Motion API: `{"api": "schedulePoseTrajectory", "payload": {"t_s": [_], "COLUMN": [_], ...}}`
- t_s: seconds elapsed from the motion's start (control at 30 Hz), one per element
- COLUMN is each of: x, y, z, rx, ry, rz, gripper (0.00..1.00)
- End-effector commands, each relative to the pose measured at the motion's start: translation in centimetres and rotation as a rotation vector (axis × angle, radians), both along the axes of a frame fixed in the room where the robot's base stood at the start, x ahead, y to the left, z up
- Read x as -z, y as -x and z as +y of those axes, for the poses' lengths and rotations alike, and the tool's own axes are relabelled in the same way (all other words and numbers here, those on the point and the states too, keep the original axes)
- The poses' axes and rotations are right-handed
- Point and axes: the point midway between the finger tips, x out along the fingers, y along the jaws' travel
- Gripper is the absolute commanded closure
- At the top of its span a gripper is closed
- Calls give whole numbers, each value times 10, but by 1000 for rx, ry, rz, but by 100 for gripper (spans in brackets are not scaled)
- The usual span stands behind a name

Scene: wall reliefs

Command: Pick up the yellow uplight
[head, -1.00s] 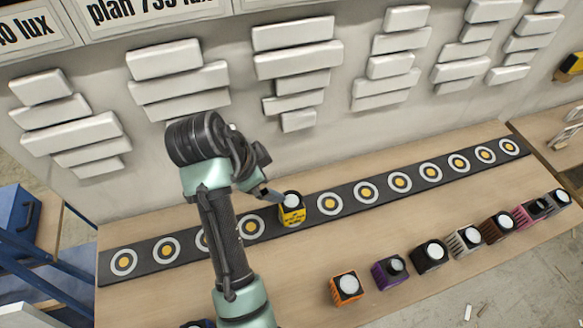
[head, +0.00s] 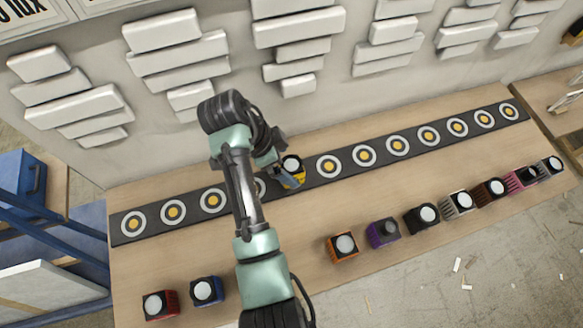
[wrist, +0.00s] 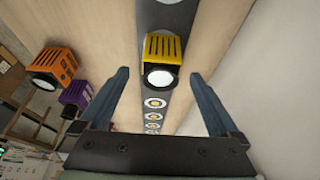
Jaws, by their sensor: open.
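The yellow uplight (head: 292,169) is a small box with a round white lens. It stands on the dark strip with ringed targets (head: 329,166), near the wall. In the wrist view the yellow uplight (wrist: 162,60) shows its slotted yellow side and white lens, centred between the fingers and somewhat beyond their tips. My gripper (wrist: 163,78) is open and empty, its two blue fingers on either side of the line to the uplight. In the head view my gripper (head: 283,178) is at the uplight's left front and partly covers it. Whether they touch I cannot tell.
An orange uplight (head: 342,246), a purple uplight (head: 383,232) and several others stand along the table's front edge. A red uplight (head: 160,304) and a blue uplight (head: 206,291) stand at front left. White blocks (head: 298,27) project from the wall behind the strip.

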Motion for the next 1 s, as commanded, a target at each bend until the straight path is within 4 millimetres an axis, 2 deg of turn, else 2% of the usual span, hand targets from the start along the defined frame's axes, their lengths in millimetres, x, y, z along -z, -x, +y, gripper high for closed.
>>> {"api": "schedulePoseTrajectory", "payload": {"t_s": [0.3,0.63,1.0], "x": [40,47,46], "y": [-4,-5,-5], "z": [-13,-15,-15], "rx": [1,-1,-1], "ry": [0,-1,0], "rz": [4,1,0], "gripper": [3,4,71]}}
